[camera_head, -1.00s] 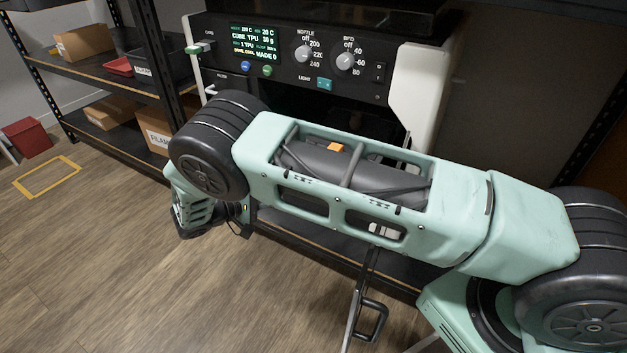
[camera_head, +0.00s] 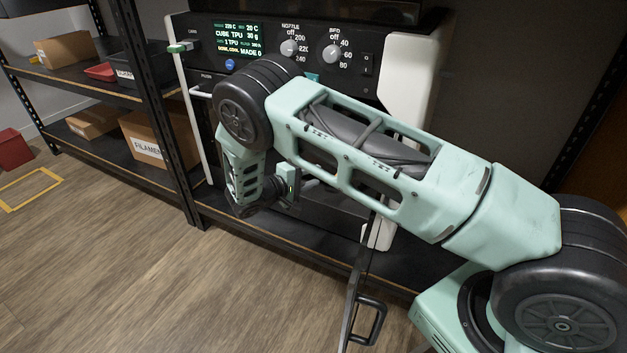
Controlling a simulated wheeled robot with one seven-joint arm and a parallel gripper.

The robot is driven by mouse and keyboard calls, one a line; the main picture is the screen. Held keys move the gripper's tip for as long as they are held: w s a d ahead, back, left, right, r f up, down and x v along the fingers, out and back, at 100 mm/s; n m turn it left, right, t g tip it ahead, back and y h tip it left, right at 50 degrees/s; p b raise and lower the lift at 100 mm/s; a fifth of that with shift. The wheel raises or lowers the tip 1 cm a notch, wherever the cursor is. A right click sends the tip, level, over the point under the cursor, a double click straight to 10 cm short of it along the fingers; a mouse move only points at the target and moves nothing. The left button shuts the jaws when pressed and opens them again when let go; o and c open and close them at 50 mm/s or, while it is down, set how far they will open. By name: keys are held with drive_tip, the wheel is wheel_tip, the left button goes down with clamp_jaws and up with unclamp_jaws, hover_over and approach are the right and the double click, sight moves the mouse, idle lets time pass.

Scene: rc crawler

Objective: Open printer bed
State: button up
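The printer (camera_head: 270,45) stands on a black shelf, with a lit screen and NOZZLE and BED knobs on its black front panel. Its white right side post (camera_head: 408,90) shows to the right. A thin door-like panel with a black handle (camera_head: 372,322) stands out toward me at the bottom centre. My mint-green arm crosses the printer's opening and hides most of its inside; I cannot make out the bed. My gripper (camera_head: 308,184) is at the low front of the opening, mostly behind my arm. Its fingers are too hidden to tell whether they are open.
A rack on the left holds cardboard boxes (camera_head: 150,138) and a red tray (camera_head: 101,72). A red bin (camera_head: 14,150) and a yellow floor marking (camera_head: 32,188) are at far left. The wooden floor (camera_head: 130,280) at lower left is clear.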

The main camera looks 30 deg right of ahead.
drive_tip(key=shift+d, duration=0.5)
clamp_jaws()
drive_tip(key=s+a+p, duration=0.2)
drive_tip(key=s+a, duration=0.5)
drive_tip(key=a, duration=0.3)
drive_tip(key=s+a+p, duration=0.2)
drive_tip(key=s+a, duration=0.5)
drive_tip(key=a, duration=0.4)
drive_tip(key=shift+a, duration=0.25)
drive_tip(key=shift+f, duration=0.1)
unclamp_jaws()
drive_tip(key=p+v, duration=0.2)
drive_tip(key=v, duration=1.5)
drive_tip(key=shift+a, duration=0.2)
